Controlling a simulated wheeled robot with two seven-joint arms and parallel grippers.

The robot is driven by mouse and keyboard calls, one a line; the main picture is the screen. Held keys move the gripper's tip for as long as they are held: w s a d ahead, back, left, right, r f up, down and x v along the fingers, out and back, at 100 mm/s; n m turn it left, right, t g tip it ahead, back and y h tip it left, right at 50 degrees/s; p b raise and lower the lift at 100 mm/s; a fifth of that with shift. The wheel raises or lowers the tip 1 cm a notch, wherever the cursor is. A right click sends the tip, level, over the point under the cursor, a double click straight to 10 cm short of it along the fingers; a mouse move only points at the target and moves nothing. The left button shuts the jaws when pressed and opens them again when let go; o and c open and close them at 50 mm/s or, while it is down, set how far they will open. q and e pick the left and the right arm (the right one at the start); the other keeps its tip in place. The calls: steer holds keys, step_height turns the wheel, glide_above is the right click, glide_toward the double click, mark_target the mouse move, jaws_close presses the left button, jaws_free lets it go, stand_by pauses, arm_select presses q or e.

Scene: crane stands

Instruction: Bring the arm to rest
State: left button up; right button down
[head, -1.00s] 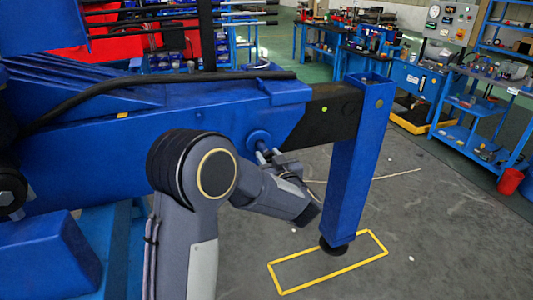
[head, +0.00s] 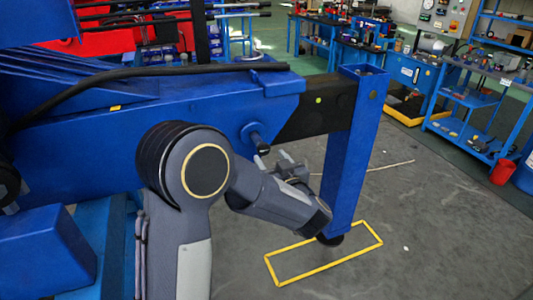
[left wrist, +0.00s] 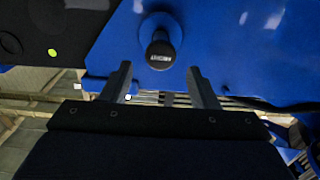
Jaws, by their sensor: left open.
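My left arm comes up from the bottom of the head view and bends right, toward the blue crane beam. My left gripper (head: 284,164) is small there, just right of and below a dark round handle (head: 259,142) that sticks out of the beam. In the left wrist view, my left gripper (left wrist: 160,82) has its two fingers well apart with nothing between them. The handle's end (left wrist: 159,52) faces the camera beyond the fingertips, and a gap seems to separate them. My right gripper is not in view.
A blue outrigger leg (head: 350,155) stands just right of my left forearm, its dark foot (head: 330,239) over a yellow floor frame (head: 280,283). The blue beam (head: 170,130) fills the left. Workbenches and a red bin (head: 502,172) stand farther back. Grey floor at right is open.

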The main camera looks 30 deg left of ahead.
arm_select(q)
steer(key=shift+v, duration=1.1)
